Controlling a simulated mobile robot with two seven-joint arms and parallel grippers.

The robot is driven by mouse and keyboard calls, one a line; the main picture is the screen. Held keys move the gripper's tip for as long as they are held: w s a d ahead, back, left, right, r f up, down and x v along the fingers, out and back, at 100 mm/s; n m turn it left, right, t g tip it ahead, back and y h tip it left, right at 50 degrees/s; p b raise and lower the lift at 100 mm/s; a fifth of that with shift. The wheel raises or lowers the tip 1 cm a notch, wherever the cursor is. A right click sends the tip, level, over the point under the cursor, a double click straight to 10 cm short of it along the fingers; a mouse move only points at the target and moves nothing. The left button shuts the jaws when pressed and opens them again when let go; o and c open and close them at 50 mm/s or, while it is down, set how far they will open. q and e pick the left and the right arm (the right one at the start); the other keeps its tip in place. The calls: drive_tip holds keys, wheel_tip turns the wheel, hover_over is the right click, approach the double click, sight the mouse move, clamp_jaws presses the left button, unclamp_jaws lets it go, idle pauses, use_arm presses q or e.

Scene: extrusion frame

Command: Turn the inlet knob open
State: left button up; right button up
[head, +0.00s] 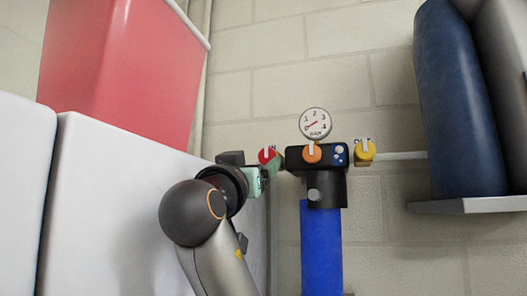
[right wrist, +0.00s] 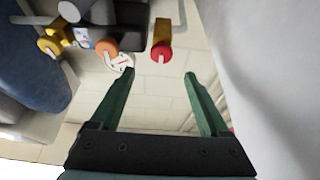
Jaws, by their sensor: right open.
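The inlet knob (head: 267,155) is red with a white pointer bar and sits below the "IN" label, left of the black valve block (head: 331,157). It also shows in the right wrist view (right wrist: 161,55), beyond the tips and roughly midway between the fingers. My right gripper (head: 275,168) is just below and in front of the red knob in the head view, and partly covers its lower edge. In the right wrist view my right gripper (right wrist: 160,74) is open, with nothing between its green fingers. I cannot tell the exact gap to the knob. My left gripper is not in view.
An orange knob (head: 311,153) is on the valve block, with a round gauge (head: 316,123) above. A yellow knob (head: 365,151) marked "OUT" is at right. A blue cylinder (head: 321,246) hangs below. A white cabinet (head: 130,200) stands close at left, with a red bin (head: 125,75) above.

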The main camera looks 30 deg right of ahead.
sight(267, 156)
drive_tip(key=p+x, duration=0.2)
drive_tip(key=x, duration=0.5)
drive_tip(key=shift+w+d+r+p, duration=0.1)
drive_tip(key=shift+w+d+p, duration=0.15)
drive_tip(key=shift+p, duration=0.1)
drive_tip(key=shift+w+d, duration=0.25)
drive_tip(key=shift+w, duration=0.1)
clamp_jaws()
